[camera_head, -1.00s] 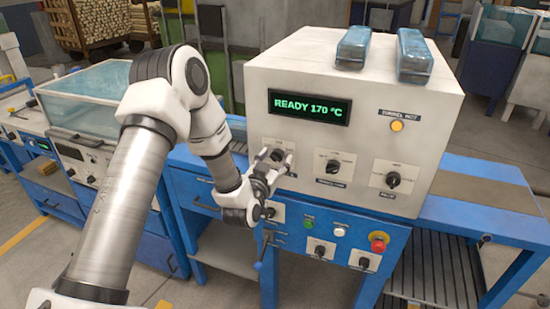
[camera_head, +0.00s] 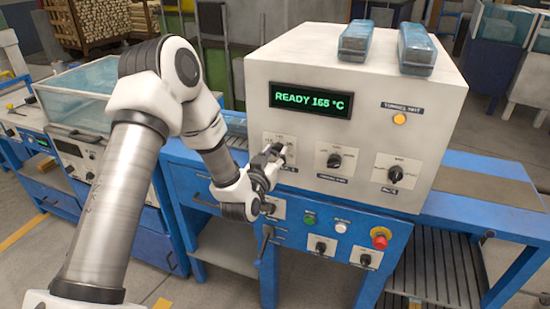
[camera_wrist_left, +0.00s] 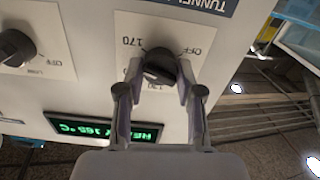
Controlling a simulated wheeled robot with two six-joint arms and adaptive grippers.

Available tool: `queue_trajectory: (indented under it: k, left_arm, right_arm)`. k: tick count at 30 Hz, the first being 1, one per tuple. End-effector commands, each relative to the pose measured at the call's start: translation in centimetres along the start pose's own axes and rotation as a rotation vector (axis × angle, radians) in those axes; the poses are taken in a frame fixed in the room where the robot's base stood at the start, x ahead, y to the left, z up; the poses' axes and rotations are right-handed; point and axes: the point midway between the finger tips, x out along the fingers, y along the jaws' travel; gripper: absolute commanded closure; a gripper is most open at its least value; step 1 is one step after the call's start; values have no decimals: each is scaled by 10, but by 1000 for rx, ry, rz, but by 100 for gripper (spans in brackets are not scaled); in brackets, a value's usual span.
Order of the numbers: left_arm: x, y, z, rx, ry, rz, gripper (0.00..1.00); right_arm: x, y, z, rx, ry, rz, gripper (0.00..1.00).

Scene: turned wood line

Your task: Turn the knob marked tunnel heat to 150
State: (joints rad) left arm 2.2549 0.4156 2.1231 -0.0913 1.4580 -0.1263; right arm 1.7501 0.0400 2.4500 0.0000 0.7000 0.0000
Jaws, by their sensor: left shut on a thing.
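The tunnel heat knob (camera_wrist_left: 160,66) is a dark round knob on a white scale plate (camera_wrist_left: 132,24) in the left wrist view. Numbers including 170 and the word OFF show on the plate. My left gripper (camera_head: 275,153) is at this knob on the white control box (camera_head: 400,75), and its fingers cover most of it in the head view. In the left wrist view my left gripper (camera_wrist_left: 160,80) is shut on the knob, one finger on each side. The green display (camera_head: 312,100) reads READY 165 °C. My right gripper is not in view.
Two more black knobs, a middle one (camera_head: 334,161) and a right one (camera_head: 395,174), sit on the same face. Below are a green button (camera_head: 310,219), a white button (camera_head: 340,226) and a red stop button (camera_head: 380,238). Two blue packs (camera_head: 354,42) lie on the box.

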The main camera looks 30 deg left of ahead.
Motion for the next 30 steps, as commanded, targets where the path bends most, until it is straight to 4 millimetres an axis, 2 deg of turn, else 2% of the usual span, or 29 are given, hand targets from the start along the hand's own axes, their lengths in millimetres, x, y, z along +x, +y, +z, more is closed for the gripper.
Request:
queue_trajectory:
  k: [1, 18, 30]
  left_arm:
    - [0, -1, 3, -35, 4, 0, 98]
    - [0, -2, 3, -561, 4, 0, 98]
    - [0, -2, 2, -800, 4, 1, 98]
  right_arm:
    - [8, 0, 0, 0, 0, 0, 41]
    - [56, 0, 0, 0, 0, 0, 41]
    - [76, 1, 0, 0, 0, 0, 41]
